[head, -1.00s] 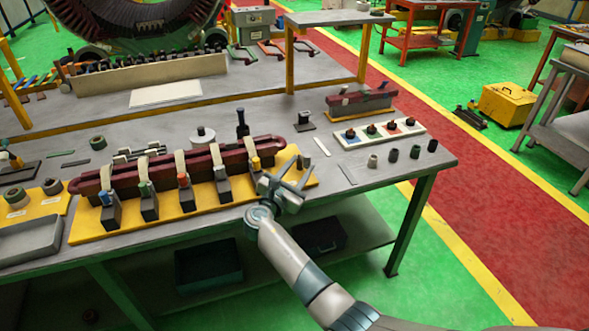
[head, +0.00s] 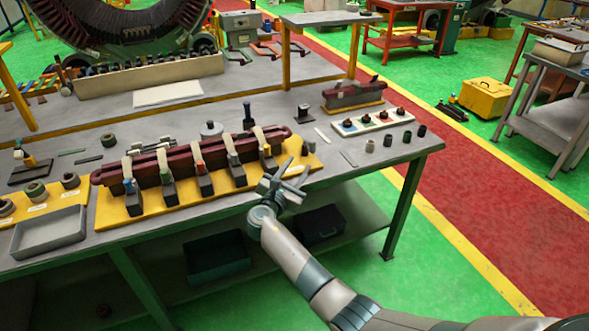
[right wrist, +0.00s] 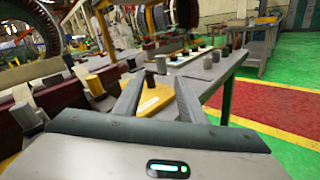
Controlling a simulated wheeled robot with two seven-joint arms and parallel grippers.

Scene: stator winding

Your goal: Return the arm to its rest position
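My right gripper (head: 297,168) is at the front edge of the workbench (head: 350,160), by the right end of the yellow base plate. Its fingers are apart with nothing between them; they also show spread in the right wrist view (right wrist: 157,98). The dark red coil (head: 215,165) lies on the yellow plate (head: 150,217), with several grey clamp blocks along its front. My right arm comes in from the lower right, in front of the bench. My left gripper is not in view.
A grey tray (head: 48,232) sits at the bench's left front. A white strip with several small parts (head: 372,122) and loose dark cylinders (head: 421,131) lie at the right. Dark bins (head: 216,257) stand on the lower shelf.

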